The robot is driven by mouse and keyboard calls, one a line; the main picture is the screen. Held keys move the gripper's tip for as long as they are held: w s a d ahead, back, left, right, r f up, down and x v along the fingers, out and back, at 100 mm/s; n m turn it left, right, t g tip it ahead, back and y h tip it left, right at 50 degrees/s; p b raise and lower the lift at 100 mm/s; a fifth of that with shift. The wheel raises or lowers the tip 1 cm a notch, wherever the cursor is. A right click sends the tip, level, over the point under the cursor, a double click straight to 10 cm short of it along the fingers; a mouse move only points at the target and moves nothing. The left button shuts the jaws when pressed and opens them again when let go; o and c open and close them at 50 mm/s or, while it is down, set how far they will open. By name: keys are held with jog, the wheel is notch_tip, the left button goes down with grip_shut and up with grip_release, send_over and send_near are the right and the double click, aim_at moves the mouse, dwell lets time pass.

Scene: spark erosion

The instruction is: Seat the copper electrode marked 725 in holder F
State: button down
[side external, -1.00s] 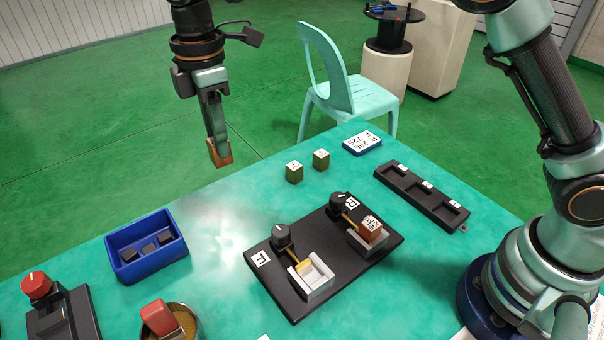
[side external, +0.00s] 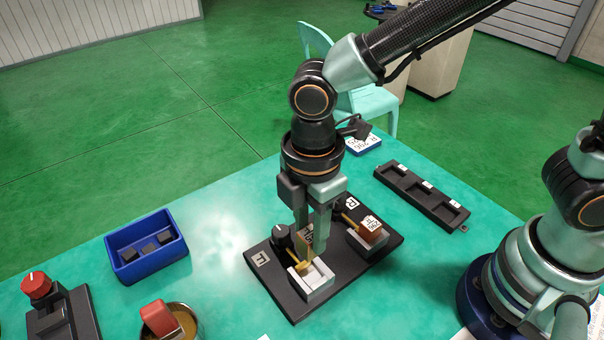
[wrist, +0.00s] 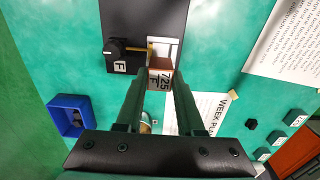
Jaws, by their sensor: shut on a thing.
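My gripper (side external: 313,246) is shut on the copper electrode (wrist: 160,79), whose face reads 725 and F in the wrist view. It holds the block at holder F (side external: 318,286), the pale seat on the black plate. In the side view the fingers largely hide the electrode. In the wrist view my gripper (wrist: 158,82) has the block at the near edge of the pale seat (wrist: 172,50). I cannot tell whether the block touches the seat. Holder F has a black knob (side external: 281,234) with a brass bar and a tag F (side external: 261,259).
Holder R, on the same black plate (side external: 386,250), carries a copper block marked 296 (side external: 372,226). A blue bin (side external: 147,262) with dark pieces stands left. A black slotted rack (side external: 420,194) lies right. A red-knobbed device (side external: 38,287) is at the front left.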

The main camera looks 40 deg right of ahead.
jog(key=shift+s+f, duration=0.15)
jog(key=shift+f, duration=3.45)
jog(key=shift+f, duration=0.3)
jog(key=shift+c, duration=2.2)
grip_release()
notch_tip(320, 180, up, 12)
jog(key=shift+r, duration=0.1)
jog(key=shift+d, duration=0.1)
